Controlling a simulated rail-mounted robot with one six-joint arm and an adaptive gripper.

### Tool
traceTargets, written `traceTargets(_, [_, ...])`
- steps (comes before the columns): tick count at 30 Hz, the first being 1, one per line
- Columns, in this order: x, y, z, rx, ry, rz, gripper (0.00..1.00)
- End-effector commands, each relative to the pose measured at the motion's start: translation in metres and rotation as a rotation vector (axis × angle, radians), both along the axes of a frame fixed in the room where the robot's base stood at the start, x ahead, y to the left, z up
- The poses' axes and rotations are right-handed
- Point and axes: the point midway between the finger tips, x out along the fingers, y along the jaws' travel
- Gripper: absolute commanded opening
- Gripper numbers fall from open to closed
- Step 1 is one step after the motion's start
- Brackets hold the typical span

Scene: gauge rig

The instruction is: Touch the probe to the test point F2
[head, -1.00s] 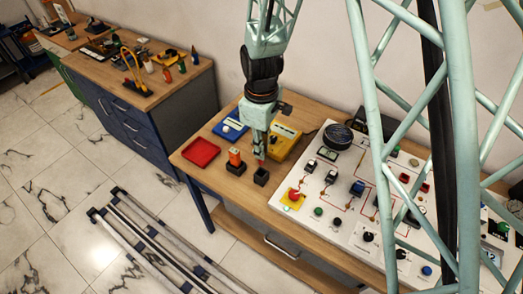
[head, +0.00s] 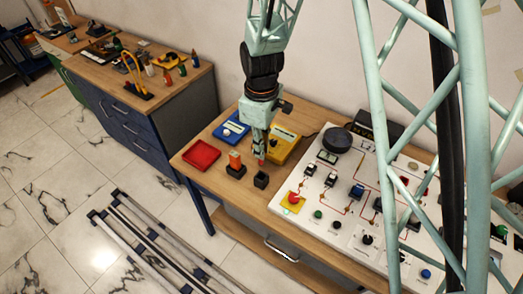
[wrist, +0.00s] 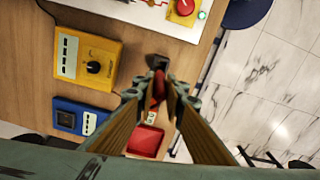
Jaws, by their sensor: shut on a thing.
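My gripper (head: 260,155) points down over the left part of the workbench, shut on a red probe (wrist: 159,86). The probe's lower part shows below the fingers in the head view, just above a black holder (head: 261,180). I cannot tell whether its tip is clear of the holder. The white test panel (head: 322,206) lies to the right, with red traces, switches, knobs and small contacts. Its labels are too small to read, so I cannot tell which point is F2. My lattice frame hides part of the panel's right side.
An orange item (head: 235,159) stands in another black holder left of my gripper. A red tray (head: 201,155), a blue meter (head: 231,131) and a yellow meter (head: 283,146) are close by. A black round object (head: 336,138) stands at the panel's back edge.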

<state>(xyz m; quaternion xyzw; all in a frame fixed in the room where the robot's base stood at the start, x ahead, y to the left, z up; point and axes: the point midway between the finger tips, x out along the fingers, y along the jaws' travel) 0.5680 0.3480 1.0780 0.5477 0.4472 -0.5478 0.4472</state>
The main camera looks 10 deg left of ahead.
Motion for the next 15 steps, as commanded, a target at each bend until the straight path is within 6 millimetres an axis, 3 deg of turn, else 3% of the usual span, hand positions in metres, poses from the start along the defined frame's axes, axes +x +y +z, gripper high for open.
traceTargets(15, [0.000,0.000,0.026,0.000,0.000,0.000,0.00])
